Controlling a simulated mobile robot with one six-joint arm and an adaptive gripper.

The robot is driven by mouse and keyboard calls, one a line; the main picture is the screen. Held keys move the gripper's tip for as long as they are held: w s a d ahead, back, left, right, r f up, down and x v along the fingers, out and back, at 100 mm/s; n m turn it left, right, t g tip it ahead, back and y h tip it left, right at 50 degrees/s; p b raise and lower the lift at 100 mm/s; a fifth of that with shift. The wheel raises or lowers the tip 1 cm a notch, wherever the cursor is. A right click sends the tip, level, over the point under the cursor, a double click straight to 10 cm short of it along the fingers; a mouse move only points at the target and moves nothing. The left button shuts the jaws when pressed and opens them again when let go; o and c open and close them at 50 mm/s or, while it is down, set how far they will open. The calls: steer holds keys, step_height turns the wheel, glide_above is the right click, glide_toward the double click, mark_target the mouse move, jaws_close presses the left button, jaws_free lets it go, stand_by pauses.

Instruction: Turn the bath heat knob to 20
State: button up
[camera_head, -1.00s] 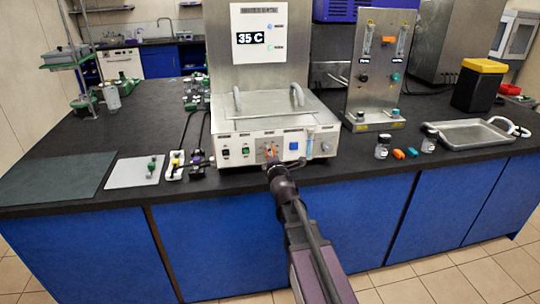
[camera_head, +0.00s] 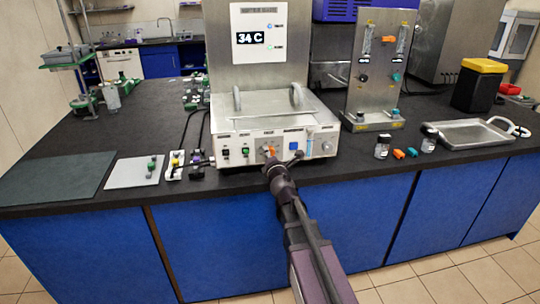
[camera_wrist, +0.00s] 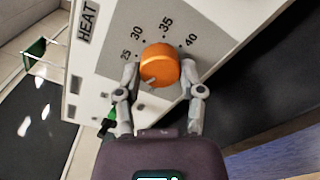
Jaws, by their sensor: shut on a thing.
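The bath (camera_head: 240,139) is a steel and white unit on the black bench, with switches and knobs along its front panel. The orange heat knob (camera_wrist: 160,63) sits on a grey dial marked 25, 30, 35 and 40, beside the word HEAT, in the wrist view. My gripper (camera_wrist: 160,78) is shut on the knob, one finger on each side of it. In the head view my gripper (camera_head: 272,162) reaches the panel from the front and hides part of the knob. The display (camera_head: 250,38) above the bath reads 34 C.
Bottles (camera_head: 382,146) and small orange and teal pieces stand right of the bath. A metal tray (camera_head: 447,137) lies farther right. A grey plate (camera_head: 134,172) and small valve parts are to the left. The bench's front edge runs below my gripper.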

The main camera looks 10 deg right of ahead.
steer(key=o, duration=1.2)
steer(key=shift+c, duration=0.2)
steer(key=s, duration=0.7)
steer(key=shift+s, duration=0.25)
